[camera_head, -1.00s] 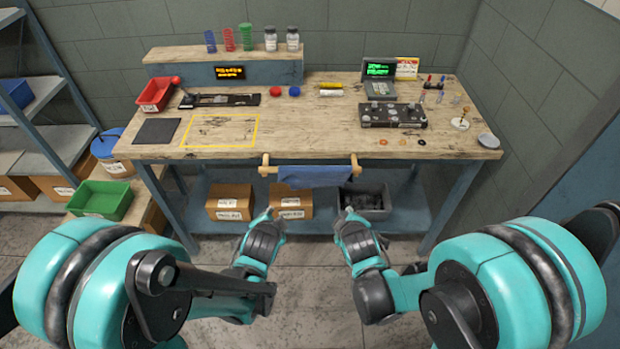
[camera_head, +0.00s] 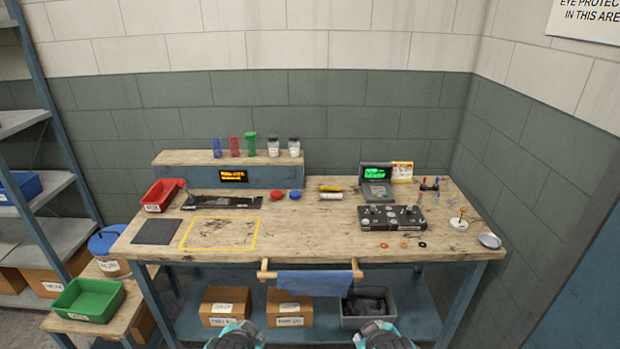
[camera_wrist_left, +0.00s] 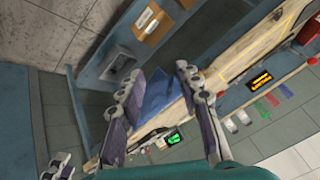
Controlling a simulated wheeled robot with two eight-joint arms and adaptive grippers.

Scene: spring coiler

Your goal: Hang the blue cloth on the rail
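The blue cloth (camera_head: 315,284) hangs at the wooden rail (camera_head: 268,274) on the workbench's front edge, with its lower part below the bar. In the left wrist view the cloth (camera_wrist_left: 158,94) shows beyond and between my left gripper's fingers. My left gripper (camera_wrist_left: 158,80) has its two fingers spread apart with nothing held between them. In the head view only the top of my left gripper (camera_head: 237,335) shows at the bottom edge, and my right gripper (camera_head: 383,335) is likewise cut off there. The right gripper's fingertips are hidden in the head view.
The workbench (camera_head: 330,230) carries a black fixture (camera_head: 392,217), a red bin (camera_head: 160,195) and small parts. Cardboard boxes (camera_head: 225,306) and a grey crate (camera_head: 367,306) stand on the shelf below. A green bin (camera_head: 88,299) is at the left.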

